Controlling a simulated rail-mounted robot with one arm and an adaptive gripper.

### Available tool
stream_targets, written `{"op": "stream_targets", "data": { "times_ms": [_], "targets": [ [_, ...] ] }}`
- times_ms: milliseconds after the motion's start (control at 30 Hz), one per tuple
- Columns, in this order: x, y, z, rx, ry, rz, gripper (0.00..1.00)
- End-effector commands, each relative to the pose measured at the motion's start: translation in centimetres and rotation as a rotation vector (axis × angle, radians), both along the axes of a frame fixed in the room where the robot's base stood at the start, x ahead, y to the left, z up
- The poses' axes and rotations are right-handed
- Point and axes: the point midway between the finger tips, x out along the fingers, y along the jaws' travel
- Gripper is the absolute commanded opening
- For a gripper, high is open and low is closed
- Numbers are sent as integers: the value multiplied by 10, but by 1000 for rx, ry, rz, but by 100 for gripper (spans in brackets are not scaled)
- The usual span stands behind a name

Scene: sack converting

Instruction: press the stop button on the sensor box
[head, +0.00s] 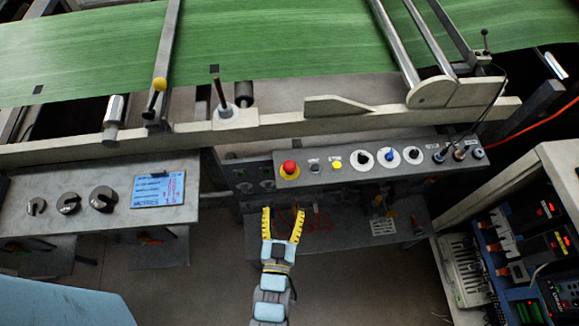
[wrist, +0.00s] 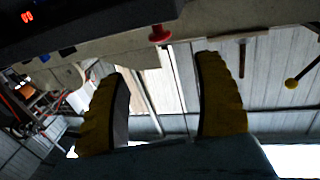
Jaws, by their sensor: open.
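A red mushroom-shaped button (head: 289,168) on a yellow ring sits at the left end of a long grey control box (head: 330,176) below the machine's rail. No label on the box naming it is readable. My gripper (head: 284,211) has yellow fingers spread apart, with nothing between them. In the head view its tips lie just below the box and the red button. In the wrist view my gripper (wrist: 160,66) is open, and the red button (wrist: 160,34) shows beyond and above the gap between the fingers, apart from them.
Right of the red button are a yellow button (head: 337,165), round dials (head: 362,160) and several cable plugs. A grey table (head: 60,205) with slotted weights and a blue-white card stands left. Electronics racks (head: 520,250) stand right. Green web material (head: 270,40) runs behind.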

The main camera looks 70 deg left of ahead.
Motion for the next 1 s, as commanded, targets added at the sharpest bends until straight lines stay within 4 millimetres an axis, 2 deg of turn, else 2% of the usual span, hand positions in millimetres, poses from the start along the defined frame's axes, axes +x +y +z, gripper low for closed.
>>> {"op": "stream_targets", "data": {
  "times_ms": [300,1000],
  "targets": [
    [19,38,0,3,0,0,68],
    [55,110,-1,0,1,-1,68]
  ]
}}
